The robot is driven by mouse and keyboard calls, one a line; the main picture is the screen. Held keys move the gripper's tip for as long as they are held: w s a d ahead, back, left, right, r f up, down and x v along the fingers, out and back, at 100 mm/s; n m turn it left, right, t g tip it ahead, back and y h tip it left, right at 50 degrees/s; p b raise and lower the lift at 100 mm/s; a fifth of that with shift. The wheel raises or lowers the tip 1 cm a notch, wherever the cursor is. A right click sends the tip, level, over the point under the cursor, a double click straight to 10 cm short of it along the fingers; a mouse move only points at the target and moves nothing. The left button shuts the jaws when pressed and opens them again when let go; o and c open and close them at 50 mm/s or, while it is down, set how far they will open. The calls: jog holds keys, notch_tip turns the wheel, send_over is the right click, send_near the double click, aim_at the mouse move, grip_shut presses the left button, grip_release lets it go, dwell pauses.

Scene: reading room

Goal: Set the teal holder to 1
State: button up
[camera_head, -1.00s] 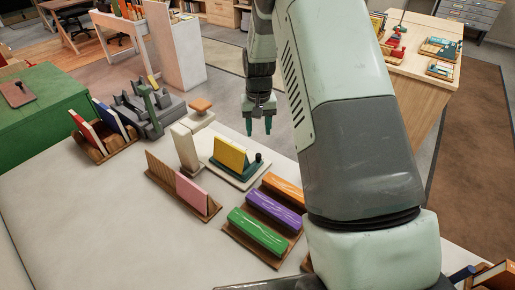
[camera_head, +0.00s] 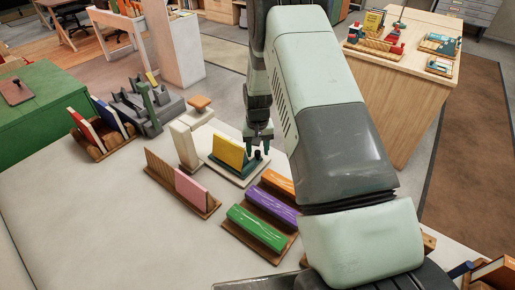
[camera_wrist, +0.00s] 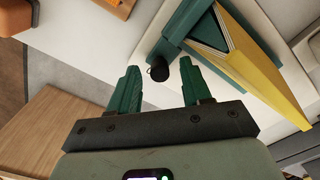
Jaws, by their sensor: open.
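The teal holder (camera_head: 218,162) stands on a pale base on the white table, with a yellow book (camera_head: 229,152) leaning in it. A small dark knob (camera_head: 257,155) stands at its right end. My gripper (camera_head: 257,150) is open just above or at this knob. In the wrist view the holder (camera_wrist: 178,32) lies at the upper right, beside the yellow book (camera_wrist: 262,72). There the knob (camera_wrist: 158,69) shows between my fingertips (camera_wrist: 158,75), apart from both. How far the fingers reach down around it I cannot tell. No number markings are readable.
Cream blocks (camera_head: 185,145) stand left of the holder. A pink book in a wooden rack (camera_head: 190,190) is in front. Green (camera_head: 257,228), purple (camera_head: 270,208) and orange pieces lie on wooden trays close to the right. The table's near left is clear.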

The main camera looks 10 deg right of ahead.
grip_shut()
jog(key=w+a, duration=0.5)
jog(key=shift+w+a, duration=0.15)
jog(key=shift+w, duration=0.05)
dwell(0.3)
grip_release()
jog(key=shift+r, duration=0.15)
